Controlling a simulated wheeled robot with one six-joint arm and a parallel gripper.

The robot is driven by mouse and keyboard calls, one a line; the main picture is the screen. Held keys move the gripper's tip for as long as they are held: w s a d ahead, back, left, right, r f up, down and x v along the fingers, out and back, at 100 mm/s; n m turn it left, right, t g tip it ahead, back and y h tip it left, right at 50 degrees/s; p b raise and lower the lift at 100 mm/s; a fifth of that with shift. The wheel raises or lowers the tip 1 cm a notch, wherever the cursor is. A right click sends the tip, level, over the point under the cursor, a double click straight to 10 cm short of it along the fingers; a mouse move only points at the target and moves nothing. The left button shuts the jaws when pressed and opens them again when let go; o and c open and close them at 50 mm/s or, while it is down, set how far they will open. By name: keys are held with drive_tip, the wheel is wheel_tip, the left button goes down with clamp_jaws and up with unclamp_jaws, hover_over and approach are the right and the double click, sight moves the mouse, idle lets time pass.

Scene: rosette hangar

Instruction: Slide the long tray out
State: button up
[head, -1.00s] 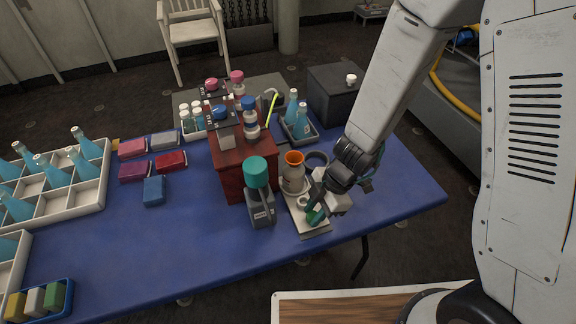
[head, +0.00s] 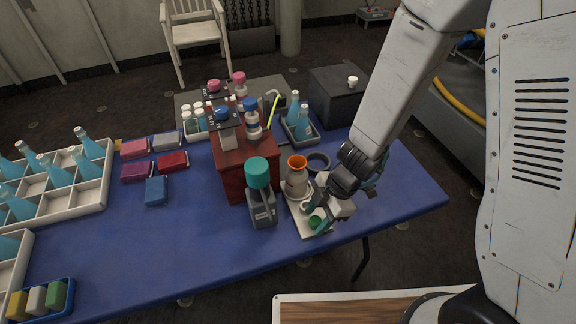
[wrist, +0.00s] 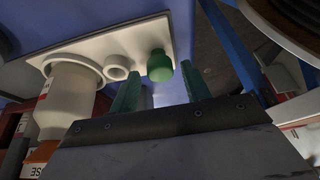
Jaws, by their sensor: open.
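A long pale tray (head: 300,222) lies near the front edge of the blue table. It bears a white bottle with an orange top (head: 297,178), a small white ring and a green knob (head: 315,222). The wrist view also shows the tray (wrist: 98,45), bottle (wrist: 68,100), ring (wrist: 116,68) and green knob (wrist: 160,66). My gripper (head: 319,216) is at the tray's near end. In the wrist view its teal fingers (wrist: 160,88) are apart, with the green knob beyond the gap between them. I cannot tell whether they touch it.
A dark ring (head: 318,161) and a tray with blue flasks (head: 299,130) are farther back.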

drive_tip(key=shift+r, duration=0.1)
drive_tip(key=shift+r, duration=3.4)
